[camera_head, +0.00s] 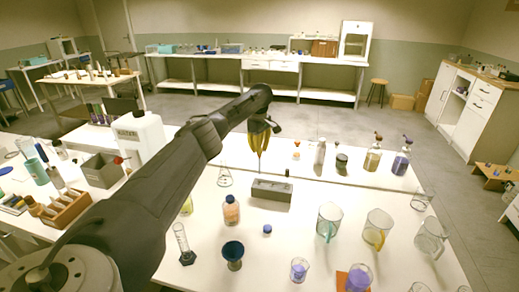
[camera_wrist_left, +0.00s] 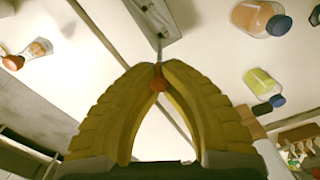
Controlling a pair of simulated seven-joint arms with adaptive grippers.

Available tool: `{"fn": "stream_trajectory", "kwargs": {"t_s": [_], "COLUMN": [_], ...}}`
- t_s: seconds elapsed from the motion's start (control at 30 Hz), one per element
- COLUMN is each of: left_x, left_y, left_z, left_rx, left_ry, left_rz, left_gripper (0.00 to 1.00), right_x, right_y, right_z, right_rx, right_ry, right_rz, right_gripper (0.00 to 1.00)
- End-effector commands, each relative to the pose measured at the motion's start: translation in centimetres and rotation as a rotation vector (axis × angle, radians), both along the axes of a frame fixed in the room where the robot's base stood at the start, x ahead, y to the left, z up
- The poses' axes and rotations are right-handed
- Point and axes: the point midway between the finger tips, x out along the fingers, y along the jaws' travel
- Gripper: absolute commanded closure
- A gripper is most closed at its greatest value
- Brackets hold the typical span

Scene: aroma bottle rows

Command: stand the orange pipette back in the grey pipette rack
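My left gripper (camera_head: 260,146) hangs above the grey pipette rack (camera_head: 272,193), with its yellow fingers closed together at the tips. In the left wrist view the fingertips (camera_wrist_left: 158,70) meet around the orange bulb of the pipette (camera_wrist_left: 158,84). The pipette's thin stem (camera_head: 260,165) points down toward the left part of the rack. The rack also shows in the left wrist view (camera_wrist_left: 176,27), beyond the fingertips. I cannot tell whether the stem's tip is in a hole or just above it. My right gripper is not in view.
A glass mug (camera_head: 329,220) stands to the right. The table just right of the rack is clear.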

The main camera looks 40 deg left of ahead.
Motion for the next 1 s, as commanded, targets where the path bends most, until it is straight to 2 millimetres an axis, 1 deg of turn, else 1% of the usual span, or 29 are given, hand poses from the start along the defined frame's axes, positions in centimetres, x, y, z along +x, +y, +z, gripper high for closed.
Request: {"fn": "stream_trajectory", "kwargs": {"t_s": [0.6,1.0], "left_x": [0.0,0.0], "left_y": [0.0,0.0], "left_z": [-3.1,-3.5], "left_rx": [-0.001,0.000], "left_ry": [0.001,0.000], "left_rz": [0.001,0.000], "left_gripper": [1.00,1.00], "right_x": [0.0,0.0], "right_y": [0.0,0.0], "right_z": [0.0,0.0], "right_rx": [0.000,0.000], "right_ry": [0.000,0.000], "right_rz": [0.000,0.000], "right_gripper": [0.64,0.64]}}
